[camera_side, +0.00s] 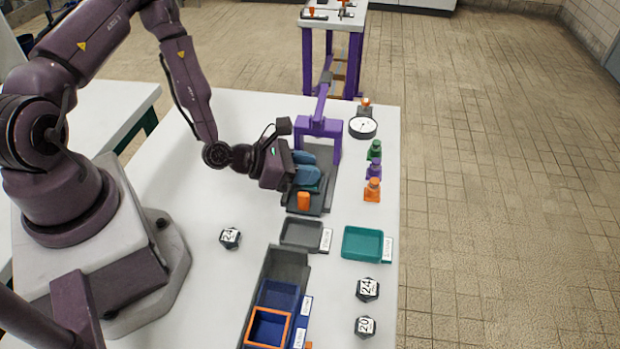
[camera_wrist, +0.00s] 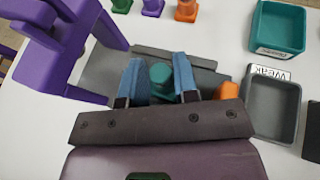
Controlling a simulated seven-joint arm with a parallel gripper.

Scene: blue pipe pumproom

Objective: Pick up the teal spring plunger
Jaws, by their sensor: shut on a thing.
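The teal spring plunger (camera_wrist: 161,76) shows in the wrist view as a round teal top between the two blue fingers of my gripper (camera_wrist: 160,82). My gripper is shut on it. In the side view my gripper (camera_side: 306,172) is low over the grey base plate of the purple press frame (camera_side: 318,127). There the fingers hide most of the plunger. I cannot tell whether the plunger still touches the plate.
An orange block (camera_side: 304,201) is on the plate close to the fingers. Green (camera_side: 374,150), purple (camera_side: 373,170) and orange (camera_side: 372,190) pieces stand right. A grey tray (camera_side: 284,245) labelled WEAK and a teal tray (camera_side: 362,259) lie nearer the front.

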